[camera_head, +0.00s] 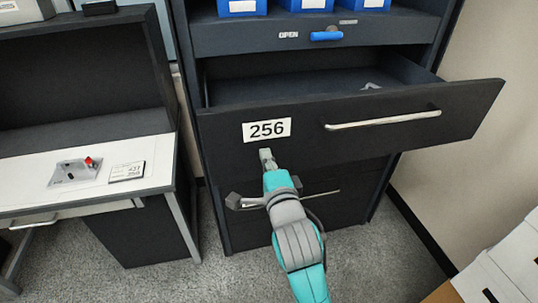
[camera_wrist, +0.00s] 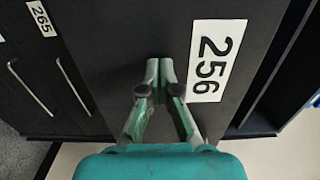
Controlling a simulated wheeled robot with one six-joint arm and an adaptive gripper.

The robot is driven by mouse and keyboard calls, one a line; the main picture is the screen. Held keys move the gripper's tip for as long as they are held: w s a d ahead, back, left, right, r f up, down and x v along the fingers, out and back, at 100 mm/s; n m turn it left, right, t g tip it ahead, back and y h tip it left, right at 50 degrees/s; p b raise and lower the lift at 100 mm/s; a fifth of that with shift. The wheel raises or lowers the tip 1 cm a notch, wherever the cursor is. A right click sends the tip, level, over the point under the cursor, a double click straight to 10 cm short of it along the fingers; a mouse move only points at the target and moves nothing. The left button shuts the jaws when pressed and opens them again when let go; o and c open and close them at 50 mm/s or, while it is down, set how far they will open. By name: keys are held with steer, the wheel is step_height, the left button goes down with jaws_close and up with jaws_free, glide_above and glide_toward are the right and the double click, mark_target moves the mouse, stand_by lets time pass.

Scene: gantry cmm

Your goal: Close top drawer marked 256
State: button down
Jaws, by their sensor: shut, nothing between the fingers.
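The top drawer marked 256 (camera_head: 374,133) stands pulled out from the dark cabinet, with its inside partly visible. Its white label reads 256 and its silver bar handle (camera_head: 383,120) is on the right of the front. My gripper (camera_head: 266,153) is shut and empty, at the drawer front just below the label. In the wrist view the shut fingertips (camera_wrist: 159,62) are at the dark drawer front beside the 256 label (camera_wrist: 216,60). I cannot tell whether they touch it.
A lower drawer marked 265 (camera_wrist: 41,18) with a bar handle is below. Above the open drawer is a shelf with a blue handle (camera_head: 327,36) and blue bins (camera_head: 303,4). A white-topped desk (camera_head: 30,190) stands left, and white boxes (camera_head: 500,275) lie at lower right.

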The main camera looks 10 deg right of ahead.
steer(key=shift+w, duration=0.25)
